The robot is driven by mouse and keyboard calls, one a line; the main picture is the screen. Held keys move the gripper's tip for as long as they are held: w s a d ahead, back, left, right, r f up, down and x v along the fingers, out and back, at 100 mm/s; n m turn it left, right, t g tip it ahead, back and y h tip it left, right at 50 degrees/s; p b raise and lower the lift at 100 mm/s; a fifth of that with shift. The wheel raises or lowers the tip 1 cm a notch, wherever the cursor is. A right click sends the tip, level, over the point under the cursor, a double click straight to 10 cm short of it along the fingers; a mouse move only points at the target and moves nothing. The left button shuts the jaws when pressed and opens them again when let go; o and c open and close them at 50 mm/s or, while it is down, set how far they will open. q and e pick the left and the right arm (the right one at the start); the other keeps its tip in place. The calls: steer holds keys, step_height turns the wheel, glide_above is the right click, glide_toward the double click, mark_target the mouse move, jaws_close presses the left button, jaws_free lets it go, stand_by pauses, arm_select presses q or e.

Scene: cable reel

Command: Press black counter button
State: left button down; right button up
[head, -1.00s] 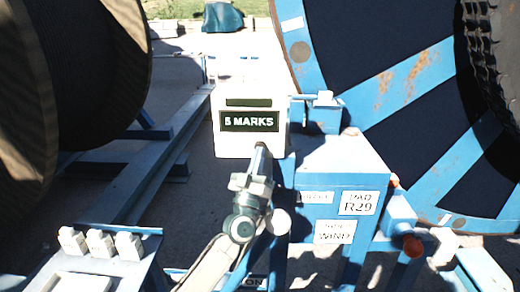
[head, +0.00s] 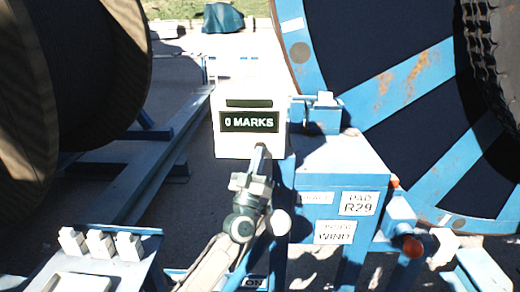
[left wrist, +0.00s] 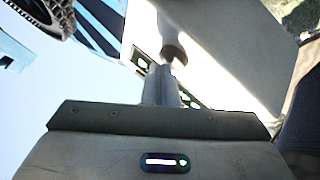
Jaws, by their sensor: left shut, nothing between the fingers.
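The counter is a pale box (head: 232,147) with a dark display (head: 249,122) that reads "0 MARKS". My left gripper (head: 260,152) is shut and empty, with its tips at the lower front of the box, just under the display. In the left wrist view, the shut fingers (left wrist: 161,88) point at a dark round knob, which looks like the black button (left wrist: 174,51). The tips appear at or very near it; I cannot tell whether they touch. In the head view the gripper hides the button. My right gripper is not in view.
A blue stand (head: 340,165) with white labels is right of the counter. A large blue reel (head: 420,75) stands behind it, and a dark cable drum (head: 85,75) is at left. A panel with several white blocks (head: 100,244) is at lower left.

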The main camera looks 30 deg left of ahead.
arm_select(q)
steer(key=shift+s+d+p, duration=0.4)
steer(key=shift+s, duration=0.3)
steer(key=shift+d, duration=0.1)
steer(key=s, duration=0.1)
steer(key=s+d+p, duration=0.2)
steer(key=s, duration=0.1)
steer(key=shift+s+d, duration=0.1)
steer(key=shift+d, duration=0.15)
steer(key=shift+f, duration=0.1)
stand_by(0.5)
